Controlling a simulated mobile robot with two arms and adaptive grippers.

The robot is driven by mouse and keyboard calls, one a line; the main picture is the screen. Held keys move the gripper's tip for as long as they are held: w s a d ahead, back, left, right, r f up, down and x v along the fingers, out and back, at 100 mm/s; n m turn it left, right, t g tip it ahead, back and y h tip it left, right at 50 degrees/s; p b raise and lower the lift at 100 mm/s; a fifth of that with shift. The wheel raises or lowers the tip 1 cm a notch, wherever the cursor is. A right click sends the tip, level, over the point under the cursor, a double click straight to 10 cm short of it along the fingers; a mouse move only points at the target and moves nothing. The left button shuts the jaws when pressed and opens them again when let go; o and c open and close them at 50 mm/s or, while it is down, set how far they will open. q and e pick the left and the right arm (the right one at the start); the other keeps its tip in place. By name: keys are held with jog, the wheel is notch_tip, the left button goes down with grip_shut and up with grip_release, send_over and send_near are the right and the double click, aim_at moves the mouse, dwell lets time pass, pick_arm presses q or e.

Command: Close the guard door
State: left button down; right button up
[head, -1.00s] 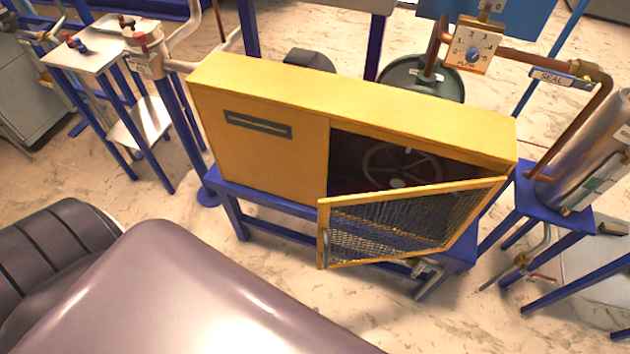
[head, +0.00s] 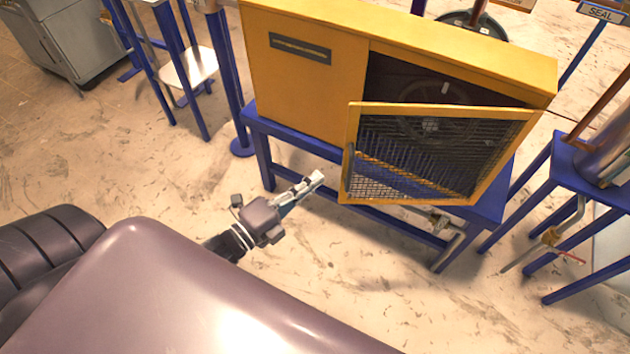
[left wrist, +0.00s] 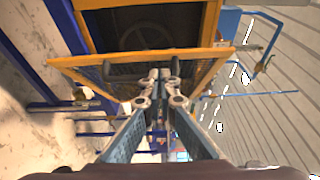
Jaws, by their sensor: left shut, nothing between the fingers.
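The guard door (head: 415,165) is a yellow frame with wire mesh, hinged at the right on a yellow cabinet (head: 310,75). It stands swung open, with its free left edge out from the cabinet front. A dark bar handle (head: 348,163) is on that edge. Behind the door is a dark opening with a wheel. My left gripper (head: 318,178) is shut and empty, just left of the free edge and apart from it. In the left wrist view, the shut fingers (left wrist: 160,80) point at the door frame (left wrist: 200,54). My right gripper is not in view.
A blue stand (head: 262,165) carries the cabinet. Pipes with a valve (head: 550,236) and a blue stool-like stand (head: 590,160) are at the right. The floor in front of the cabinet is clear.

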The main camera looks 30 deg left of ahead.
pick_arm(q)
jog(key=x, duration=0.8)
jog(key=shift+w+p, duration=0.15)
jog(key=shift+p, duration=0.25)
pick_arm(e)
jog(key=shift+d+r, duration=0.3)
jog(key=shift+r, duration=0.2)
pick_arm(q)
jog(key=shift+d, duration=0.1)
